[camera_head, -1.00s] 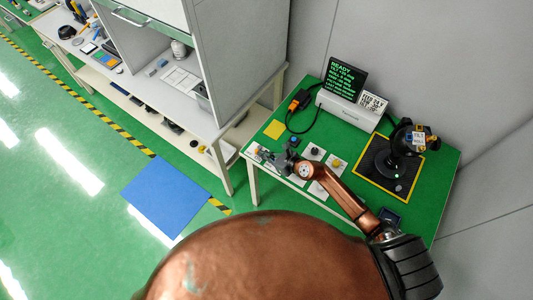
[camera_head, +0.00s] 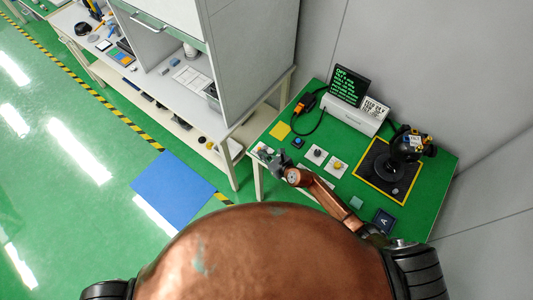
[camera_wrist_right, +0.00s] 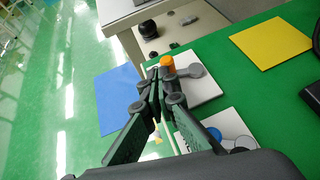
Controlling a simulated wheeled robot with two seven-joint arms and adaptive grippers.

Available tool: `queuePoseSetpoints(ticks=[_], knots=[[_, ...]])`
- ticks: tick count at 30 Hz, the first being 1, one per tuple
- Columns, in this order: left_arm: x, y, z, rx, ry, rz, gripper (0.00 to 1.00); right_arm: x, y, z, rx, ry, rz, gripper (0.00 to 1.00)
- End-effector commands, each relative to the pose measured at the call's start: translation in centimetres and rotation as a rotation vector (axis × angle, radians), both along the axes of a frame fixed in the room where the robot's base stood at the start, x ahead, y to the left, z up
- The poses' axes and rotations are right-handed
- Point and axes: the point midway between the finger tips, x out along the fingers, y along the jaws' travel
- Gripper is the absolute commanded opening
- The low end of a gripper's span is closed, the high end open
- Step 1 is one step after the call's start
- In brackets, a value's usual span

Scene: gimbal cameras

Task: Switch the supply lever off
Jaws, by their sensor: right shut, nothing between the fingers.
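The lever that seems to be the supply lever has an orange tip (camera_wrist_right: 167,62) and a grey round part. It sits on a white plate (camera_wrist_right: 204,88) near the table's left edge in the right wrist view. In the head view this plate (camera_head: 262,149) is small, partly behind my gripper. My right gripper (camera_wrist_right: 160,78) is shut and empty, its fingertips just below the orange tip in the picture; I cannot tell whether they touch. In the head view my right gripper (camera_head: 272,158) reaches over the table's left end. My left gripper is not in view.
The green table (camera_head: 430,165) also holds a blue button (camera_head: 297,142), other white control plates (camera_head: 337,165), a yellow square (camera_head: 280,130), a console with a screen (camera_head: 348,85), and a black joystick (camera_head: 405,148). A grey cabinet (camera_head: 250,60) stands to the left.

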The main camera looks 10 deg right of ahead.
Motion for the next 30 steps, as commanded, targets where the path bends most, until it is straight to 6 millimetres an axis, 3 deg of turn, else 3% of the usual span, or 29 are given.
queuePoseSetpoints(ticks=[14, 30], knots=[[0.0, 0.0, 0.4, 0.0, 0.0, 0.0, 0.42, 0.3, 0.6, 0.0, 0.0, 0.0, 0.0, 0.0], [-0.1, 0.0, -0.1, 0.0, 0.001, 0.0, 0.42, 0.7, -0.9, 0.0, 0.0, 0.0, 0.0, 0.0]])
